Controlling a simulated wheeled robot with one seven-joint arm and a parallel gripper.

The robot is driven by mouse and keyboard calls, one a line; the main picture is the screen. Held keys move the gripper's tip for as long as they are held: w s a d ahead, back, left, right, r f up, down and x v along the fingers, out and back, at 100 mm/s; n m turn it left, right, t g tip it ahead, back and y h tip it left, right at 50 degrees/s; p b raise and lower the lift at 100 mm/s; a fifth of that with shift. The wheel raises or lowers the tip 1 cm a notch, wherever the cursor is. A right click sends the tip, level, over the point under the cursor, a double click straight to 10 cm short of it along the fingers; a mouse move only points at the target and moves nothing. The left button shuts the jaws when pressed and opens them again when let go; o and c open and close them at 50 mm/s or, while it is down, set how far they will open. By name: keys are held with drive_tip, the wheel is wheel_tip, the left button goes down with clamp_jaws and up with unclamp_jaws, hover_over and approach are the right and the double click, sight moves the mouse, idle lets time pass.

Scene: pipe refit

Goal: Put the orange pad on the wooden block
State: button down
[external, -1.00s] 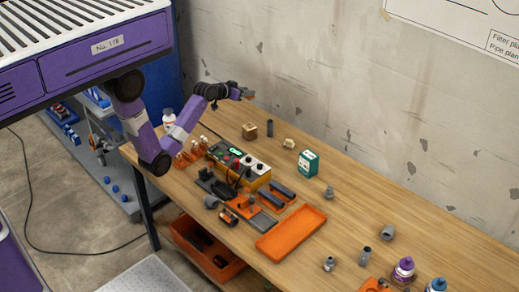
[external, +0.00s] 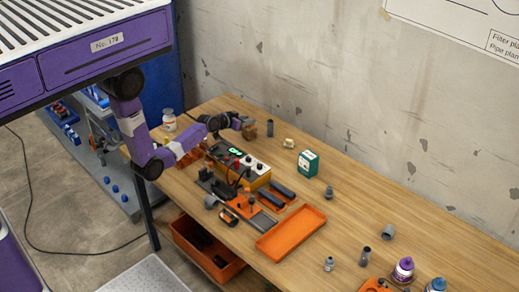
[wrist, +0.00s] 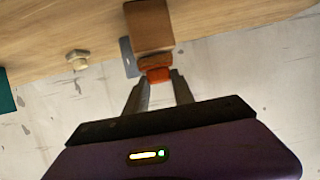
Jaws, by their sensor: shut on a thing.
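The wooden block (external: 250,131) stands on the bench near the wall; in the wrist view it is a brown block (wrist: 150,25) at top centre. My gripper (wrist: 159,79) is shut on the small orange pad (wrist: 158,74), held between the fingertips. The pad appears very close to the block's near face in the wrist view; I cannot tell whether they touch. In the external view my gripper (external: 246,122) is right beside the block and partly covers it, and the pad is hidden.
A dark grey pipe piece (external: 269,128) stands close to the block. A beige fitting (external: 289,143) and a green-white box (external: 308,162) stand to the right. A control box (external: 250,170) and orange tray (external: 291,233) are nearer the front. The right part of the bench has free room.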

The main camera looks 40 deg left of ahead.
drive_tip(key=shift+f, duration=0.2)
drive_tip(key=c, duration=1.1)
unclamp_jaws()
drive_tip(key=shift+r, duration=0.1)
drive_tip(key=shift+o, duration=0.2)
drive_tip(key=shift+r, duration=0.15)
drive_tip(key=b+v, duration=0.1)
drive_tip(key=v, duration=1.1)
